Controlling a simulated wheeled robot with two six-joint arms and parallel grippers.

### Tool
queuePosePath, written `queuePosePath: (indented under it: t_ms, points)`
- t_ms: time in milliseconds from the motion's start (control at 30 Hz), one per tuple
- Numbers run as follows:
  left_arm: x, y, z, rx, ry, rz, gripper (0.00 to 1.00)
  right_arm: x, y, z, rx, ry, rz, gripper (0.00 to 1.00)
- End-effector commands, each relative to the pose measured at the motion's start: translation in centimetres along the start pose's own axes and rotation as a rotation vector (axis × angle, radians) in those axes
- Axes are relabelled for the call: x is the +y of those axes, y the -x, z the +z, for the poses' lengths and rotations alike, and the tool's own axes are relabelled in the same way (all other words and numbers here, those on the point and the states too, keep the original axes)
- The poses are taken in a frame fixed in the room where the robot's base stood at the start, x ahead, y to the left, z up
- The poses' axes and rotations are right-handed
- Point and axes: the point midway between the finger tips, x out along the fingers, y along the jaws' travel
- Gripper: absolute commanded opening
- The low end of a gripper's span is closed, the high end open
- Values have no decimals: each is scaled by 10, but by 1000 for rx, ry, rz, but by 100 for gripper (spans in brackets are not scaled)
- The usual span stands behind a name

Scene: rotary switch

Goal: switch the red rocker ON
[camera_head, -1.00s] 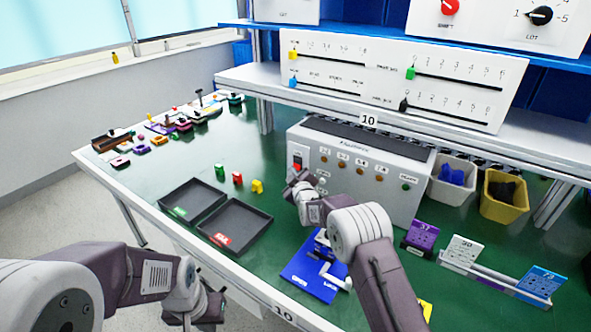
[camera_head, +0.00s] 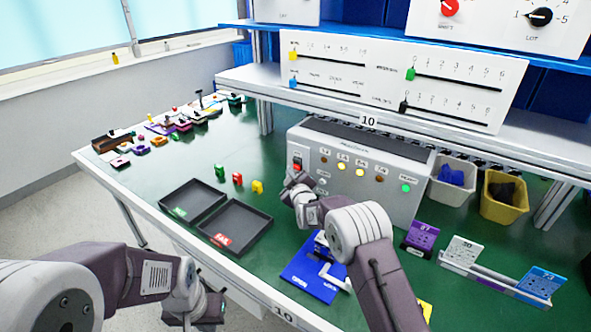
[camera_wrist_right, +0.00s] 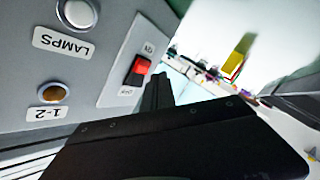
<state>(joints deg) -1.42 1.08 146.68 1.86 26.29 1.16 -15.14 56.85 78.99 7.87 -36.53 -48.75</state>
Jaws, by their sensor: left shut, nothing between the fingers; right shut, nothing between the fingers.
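The red rocker (camera_head: 297,162) is on a light plate at the left end of the grey console's front (camera_head: 385,150). In the right wrist view the rocker (camera_wrist_right: 138,70) sits between upside-down ON and OFF labels, with its red face towards ON and a dark part towards OFF. My right gripper (camera_head: 291,181) is just below and in front of the rocker, its shut fingertips (camera_wrist_right: 158,88) beside it; I cannot tell if they touch. Several console lamps are lit, including yellow ones (camera_head: 359,172) and a green one (camera_head: 405,188). My left gripper (camera_head: 207,312) is low at the front left, empty.
Two dark trays (camera_head: 262,220) and small coloured blocks (camera_head: 237,178) lie left of the console. A blue board (camera_head: 305,285) lies below my right arm. A grey bin (camera_head: 437,190) and a yellow bin (camera_head: 488,207) stand to the right. A shelf (camera_head: 340,105) overhangs the console.

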Motion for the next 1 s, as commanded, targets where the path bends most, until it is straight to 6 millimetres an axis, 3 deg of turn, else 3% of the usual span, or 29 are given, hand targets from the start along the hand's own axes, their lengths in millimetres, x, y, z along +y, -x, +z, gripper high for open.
queuePosePath:
  t_ms: [667,1000]
  points:
    - [0,10,-1,0,0,0,0,-25,34,-25,0,0,-1,0]
    - [0,15,-2,0,0,0,0,-18,35,-26,-4,-1,6,0]
